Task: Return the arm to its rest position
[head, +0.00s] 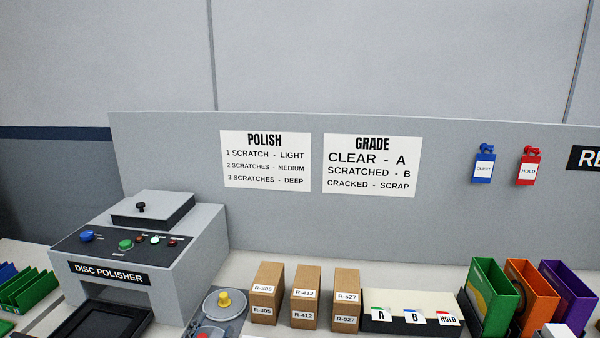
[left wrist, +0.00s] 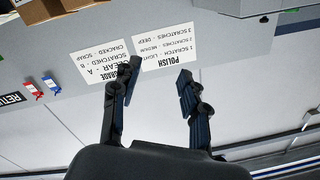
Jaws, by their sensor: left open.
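My left gripper (left wrist: 160,82) shows in the left wrist view, its two dark fingers spread apart with nothing between them. Behind the fingers, upside down in that view, are the POLISH sign (left wrist: 166,42) and the GRADE sign (left wrist: 98,63) on the grey panel. I make out no arm or gripper in the head view. My right gripper is in neither view.
In the head view, a disc polisher (head: 150,255) stands left on the counter. Brown boxes (head: 306,297), a card holder (head: 410,324) and green, orange and purple bins (head: 530,290) line the counter. Blue (head: 484,168) and red (head: 529,170) tags hang on the panel (head: 270,220).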

